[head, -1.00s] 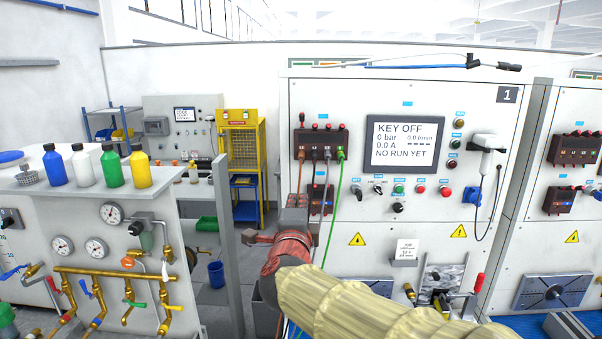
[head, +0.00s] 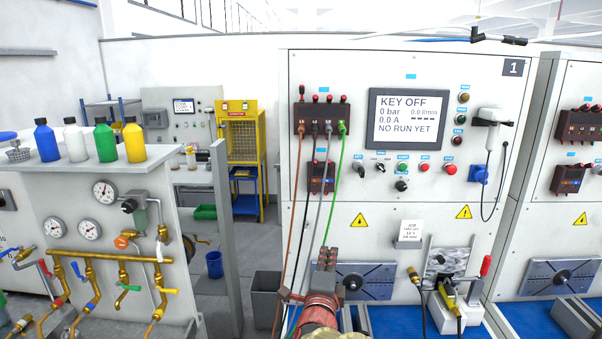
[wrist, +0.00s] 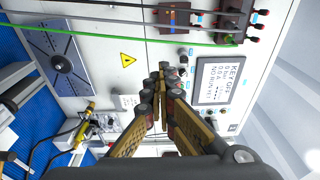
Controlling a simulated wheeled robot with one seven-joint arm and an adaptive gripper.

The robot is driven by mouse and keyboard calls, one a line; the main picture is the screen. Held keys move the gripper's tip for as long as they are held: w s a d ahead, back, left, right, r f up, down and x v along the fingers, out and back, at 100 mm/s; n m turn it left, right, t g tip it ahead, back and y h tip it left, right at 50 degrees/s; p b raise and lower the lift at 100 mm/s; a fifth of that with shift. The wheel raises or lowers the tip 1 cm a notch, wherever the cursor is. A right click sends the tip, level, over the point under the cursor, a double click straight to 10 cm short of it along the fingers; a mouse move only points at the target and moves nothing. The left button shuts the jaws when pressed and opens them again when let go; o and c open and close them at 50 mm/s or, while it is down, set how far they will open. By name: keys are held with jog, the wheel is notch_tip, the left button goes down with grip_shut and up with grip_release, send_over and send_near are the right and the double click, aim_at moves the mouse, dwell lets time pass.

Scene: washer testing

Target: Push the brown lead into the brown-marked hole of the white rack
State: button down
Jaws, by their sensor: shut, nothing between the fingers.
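The brown lead (head: 292,215) hangs from the left socket of the dark brown terminal block (head: 335,120) on the panel of bench 1. It runs down past the left of my gripper to the lower edge of the head view. Its upper end appears plugged into the block. My gripper (head: 327,256) is shut and empty, low in front of the panel and apart from the block. Its closed fingertips also show in the wrist view (wrist: 163,75). I cannot make out a white rack or a brown-marked hole in these frames.
Black, grey and green leads (head: 332,205) hang beside the brown one, close to my gripper. A smaller brown block (head: 321,178) is below the main one. A clamp fixture (head: 447,285) stands at right on the blue bench top. A grey bin (head: 266,296) is at left.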

jog(key=s+d+f+b, duration=0.1)
jog(key=d+f+b, duration=0.3)
jog(key=f, duration=0.9)
jog(key=s+d+f+m+h+b, duration=0.1)
jog(key=d+f+b, duration=0.3)
jog(key=f, duration=0.9)
jog(key=s+d+f+h+b, duration=0.1)
jog(key=d+f+b, duration=0.3)
jog(key=f+b, duration=0.5)
notch_tip(320, 180, down, 4)
jog(key=shift+s+r+g, duration=0.1)
jog(key=shift+s+g, duration=0.2)
jog(key=shift+s, duration=0.35)
jog(key=shift+r, duration=0.1)
